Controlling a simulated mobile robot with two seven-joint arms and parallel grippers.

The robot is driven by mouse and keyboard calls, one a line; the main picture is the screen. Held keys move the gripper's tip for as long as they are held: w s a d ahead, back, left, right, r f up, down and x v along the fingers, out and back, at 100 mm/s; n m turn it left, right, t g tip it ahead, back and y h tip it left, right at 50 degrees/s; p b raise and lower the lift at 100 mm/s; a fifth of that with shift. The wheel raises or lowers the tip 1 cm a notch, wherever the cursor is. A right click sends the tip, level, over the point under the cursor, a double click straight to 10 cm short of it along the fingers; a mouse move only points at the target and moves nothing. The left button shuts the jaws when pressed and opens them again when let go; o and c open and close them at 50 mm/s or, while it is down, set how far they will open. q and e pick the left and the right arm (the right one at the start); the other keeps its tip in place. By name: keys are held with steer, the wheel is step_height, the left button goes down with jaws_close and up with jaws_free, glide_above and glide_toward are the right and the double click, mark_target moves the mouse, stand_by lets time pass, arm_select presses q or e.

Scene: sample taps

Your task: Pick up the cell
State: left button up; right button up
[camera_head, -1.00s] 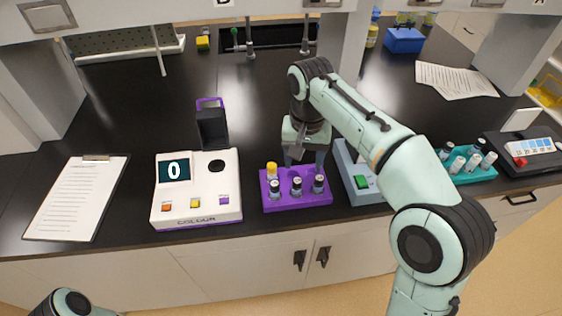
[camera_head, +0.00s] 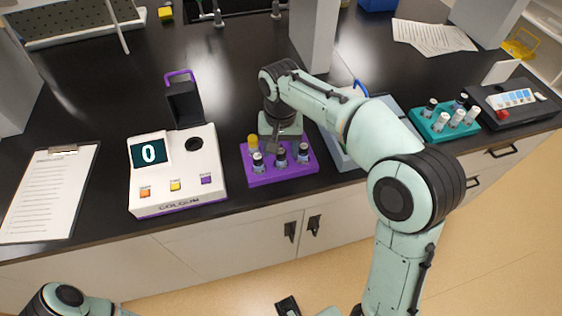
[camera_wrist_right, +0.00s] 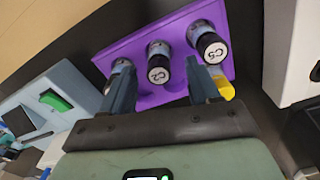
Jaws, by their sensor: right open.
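A purple rack (camera_head: 283,175) holds several small cells with dark caps and one yellow-capped vial (camera_head: 253,141). In the right wrist view, the cap marked C2 (camera_wrist_right: 159,76) lies between my fingers, and the cap marked C5 (camera_wrist_right: 213,50) is at right. A third dark-capped cell (camera_wrist_right: 122,66) is partly hidden by the left finger. My right gripper (camera_head: 281,146) is open and empty over the back of the rack; its fingers (camera_wrist_right: 160,68) also show in the wrist view. I cannot tell how far its fingertips are above the caps. My left gripper is not clearly visible.
A white colour meter (camera_head: 178,172) with its dark lid raised and "0" displayed stands left of the rack. A blue-grey device (camera_head: 340,158) is close on the right, partly behind my arm. A teal rack (camera_head: 432,127) of vials stands farther right; a clipboard (camera_head: 47,195) lies left.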

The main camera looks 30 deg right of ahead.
mark_target(281, 160)
steer(key=shift+f, duration=1.6)
steer(key=c, duration=0.9)
steer(key=shift+c, duration=0.2)
steer(key=shift+r, duration=0.15)
